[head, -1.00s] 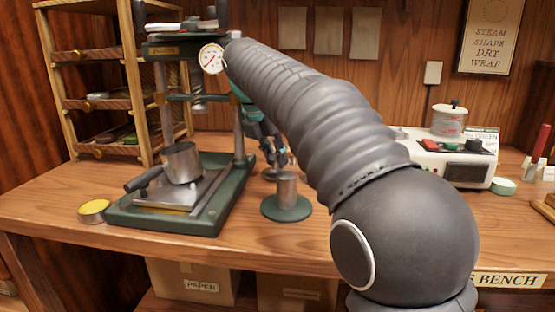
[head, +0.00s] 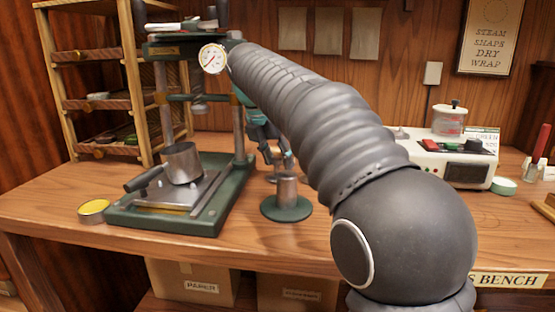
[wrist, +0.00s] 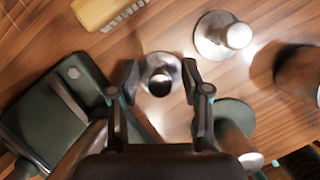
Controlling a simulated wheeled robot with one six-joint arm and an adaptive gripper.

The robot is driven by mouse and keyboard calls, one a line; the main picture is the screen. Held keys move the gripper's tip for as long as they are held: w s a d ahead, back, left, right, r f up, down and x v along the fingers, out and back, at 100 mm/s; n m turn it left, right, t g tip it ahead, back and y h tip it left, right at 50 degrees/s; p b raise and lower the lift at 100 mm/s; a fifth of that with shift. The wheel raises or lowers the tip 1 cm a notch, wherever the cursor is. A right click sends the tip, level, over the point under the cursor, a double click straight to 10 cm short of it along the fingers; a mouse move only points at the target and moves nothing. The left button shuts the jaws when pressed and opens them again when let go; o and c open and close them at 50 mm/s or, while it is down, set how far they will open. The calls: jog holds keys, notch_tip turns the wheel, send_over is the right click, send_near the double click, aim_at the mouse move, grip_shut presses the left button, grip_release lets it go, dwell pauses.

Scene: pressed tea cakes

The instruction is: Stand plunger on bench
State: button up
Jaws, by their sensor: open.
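My gripper (wrist: 160,78) is open, its two fingers apart on either side of a small metal piece with a round flange (wrist: 158,62), which looks like the plunger. It stands on the bench (head: 245,245); I cannot tell whether the fingers touch it. In the head view my gripper (head: 279,158) is behind the green-based metal cylinder (head: 287,192), and the piece is mostly hidden there. The green-based cylinder also shows in the wrist view (wrist: 236,115), right of the fingers. A second metal disc with a knob (wrist: 222,36) is at the upper right.
A green press (head: 160,222) with a metal cup (head: 182,163) stands left. A yellow-topped tin (head: 94,210) is near the front edge. A white appliance (head: 450,165) stands right, and a wooden brush (wrist: 105,10) lies at the top of the wrist view. Bench between is clear.

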aim_at(277, 157)
jog(key=v, duration=0.4)
jog(key=shift+a+r, duration=0.1)
jog(key=shift+r, duration=0.2)
jog(key=s+a, duration=0.2)
jog(key=s, duration=0.1)
jog(key=s+a, duration=0.5)
jog(key=s, duration=0.1)
jog(key=shift+a+r, duration=0.1)
jog(key=shift+a, duration=0.3)
jog(key=shift+s, duration=0.1)
